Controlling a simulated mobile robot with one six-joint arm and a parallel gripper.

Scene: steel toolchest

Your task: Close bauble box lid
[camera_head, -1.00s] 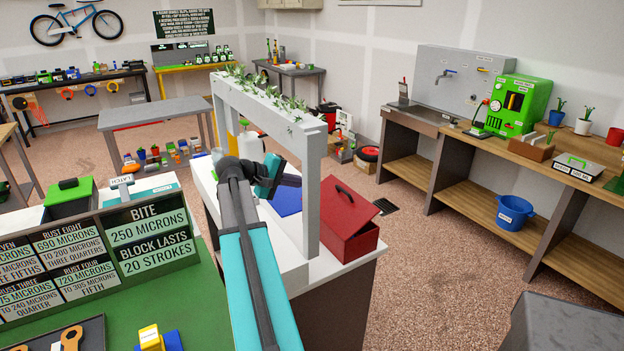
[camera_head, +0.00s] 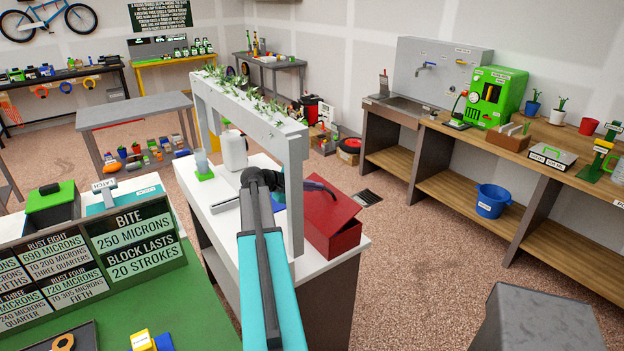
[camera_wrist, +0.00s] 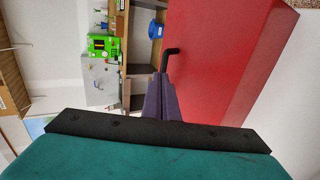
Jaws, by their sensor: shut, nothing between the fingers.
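The red bauble box (camera_head: 333,240) stands on the white counter, near its right end, partly behind a white frame post. Its red lid (camera_head: 330,207) looks tilted on the box; I cannot tell its exact angle. In the wrist view the red surface (camera_wrist: 215,60) fills the upper right, with a black bent handle (camera_wrist: 171,51) at its left edge. My gripper (camera_head: 325,188) is over the lid's upper part. Its purple fingers (camera_wrist: 163,78) are shut and empty, their tips close to the handle. I cannot tell whether they touch it.
The white frame (camera_head: 250,110) with plants on top rises beside the box, and my arm passes close to its post. A white jug (camera_head: 233,152) and a glass on a green base (camera_head: 203,165) stand on the counter.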

